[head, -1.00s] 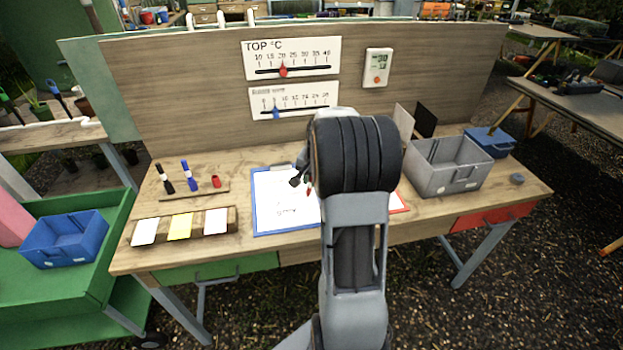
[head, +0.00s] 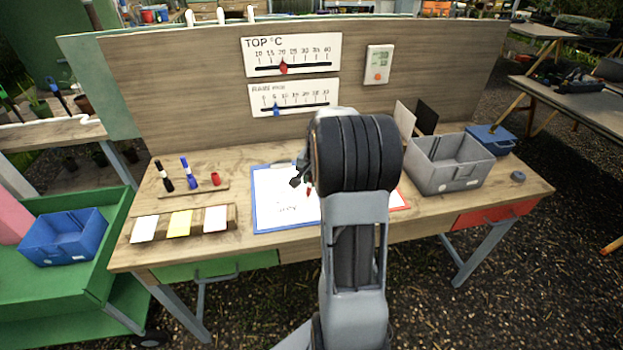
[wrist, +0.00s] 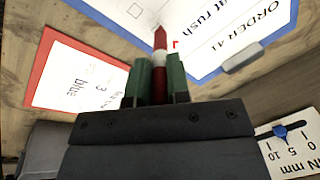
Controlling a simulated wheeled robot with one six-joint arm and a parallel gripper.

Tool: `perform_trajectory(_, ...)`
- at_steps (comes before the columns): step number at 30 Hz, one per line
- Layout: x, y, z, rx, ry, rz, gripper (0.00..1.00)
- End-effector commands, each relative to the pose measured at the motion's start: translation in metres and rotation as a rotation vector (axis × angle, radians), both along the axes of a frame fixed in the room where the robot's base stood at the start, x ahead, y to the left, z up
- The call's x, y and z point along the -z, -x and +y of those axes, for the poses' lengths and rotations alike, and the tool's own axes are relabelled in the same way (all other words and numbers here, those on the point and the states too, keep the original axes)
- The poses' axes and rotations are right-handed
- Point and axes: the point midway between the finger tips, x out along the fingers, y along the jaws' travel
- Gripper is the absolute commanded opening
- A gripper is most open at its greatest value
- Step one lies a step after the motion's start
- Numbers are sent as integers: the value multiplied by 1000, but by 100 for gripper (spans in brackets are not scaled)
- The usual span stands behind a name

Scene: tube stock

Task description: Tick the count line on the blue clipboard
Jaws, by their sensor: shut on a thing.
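The blue clipboard (head: 255,205) lies on the bench with a white printed sheet, left of my arm. My gripper (wrist: 160,78) is shut on a red and white marker (wrist: 160,45). The red tip points over the sheet; I cannot tell if it touches. A small red mark (wrist: 175,44) shows beside the marker. In the head view my arm hides most of the gripper.
A red clipboard (wrist: 38,72) lies beside the blue one. A wooden stand (head: 190,192) holds black and blue markers and a red cap (head: 215,179). Cards lie on a wooden block (head: 233,222). A grey crate (head: 450,176) stands right; the gauge panel (head: 200,90) rises behind.

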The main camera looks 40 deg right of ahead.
Motion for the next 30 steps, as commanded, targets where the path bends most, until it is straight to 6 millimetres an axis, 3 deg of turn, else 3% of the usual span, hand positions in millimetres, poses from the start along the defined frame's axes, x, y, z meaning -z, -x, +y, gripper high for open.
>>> perform_trajectory(30,1,6,-1,0,0,0,0)
